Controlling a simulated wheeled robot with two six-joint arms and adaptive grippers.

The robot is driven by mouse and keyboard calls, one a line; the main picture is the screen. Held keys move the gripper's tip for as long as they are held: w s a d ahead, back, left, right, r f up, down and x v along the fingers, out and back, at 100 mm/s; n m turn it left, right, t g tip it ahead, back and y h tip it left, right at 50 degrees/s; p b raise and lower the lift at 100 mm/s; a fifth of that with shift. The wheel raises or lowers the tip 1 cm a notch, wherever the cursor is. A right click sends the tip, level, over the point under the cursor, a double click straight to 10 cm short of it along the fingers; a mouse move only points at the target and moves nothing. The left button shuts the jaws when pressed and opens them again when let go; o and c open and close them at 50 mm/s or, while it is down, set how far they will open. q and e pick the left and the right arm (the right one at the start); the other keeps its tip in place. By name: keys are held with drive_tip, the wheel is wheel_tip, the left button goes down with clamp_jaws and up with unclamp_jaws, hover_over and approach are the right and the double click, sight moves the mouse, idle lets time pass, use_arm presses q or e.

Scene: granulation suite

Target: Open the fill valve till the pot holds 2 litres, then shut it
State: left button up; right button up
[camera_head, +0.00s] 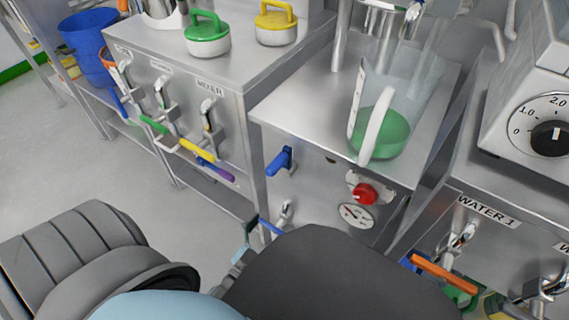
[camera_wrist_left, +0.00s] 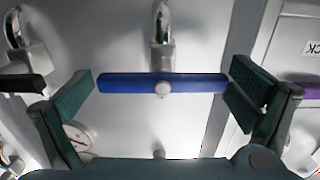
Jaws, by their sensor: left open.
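A clear jug (camera_head: 385,130) with a pale handle stands on the steel bench under a metal spout; it is partly filled with green liquid. Its level marks are too small to read. A blue lever (camera_wrist_left: 160,83) on a chrome valve lies crosswise in the left wrist view. It also shows partly in the head view (camera_head: 268,226), low on the bench front. My left gripper (camera_wrist_left: 164,98) is open, with its teal fingers on either side of the lever, apart from its ends. My own arm hides much of this gripper in the head view. My right gripper is not seen.
Another blue handle (camera_head: 278,162), a red knob (camera_head: 364,193) and a gauge (camera_head: 356,215) sit on the same front. A cabinet with several coloured levers stands left. An orange lever (camera_head: 443,272) is under the WATER 1 label (camera_head: 487,211). Open floor lies left.

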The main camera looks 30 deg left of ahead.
use_arm(q)
drive_tip(key=shift+w, duration=0.3)
drive_tip(key=shift+s+a, duration=0.1)
drive_tip(key=shift+s, duration=0.1)
drive_tip(key=shift+c, duration=1)
drive_tip(key=c, duration=0.7)
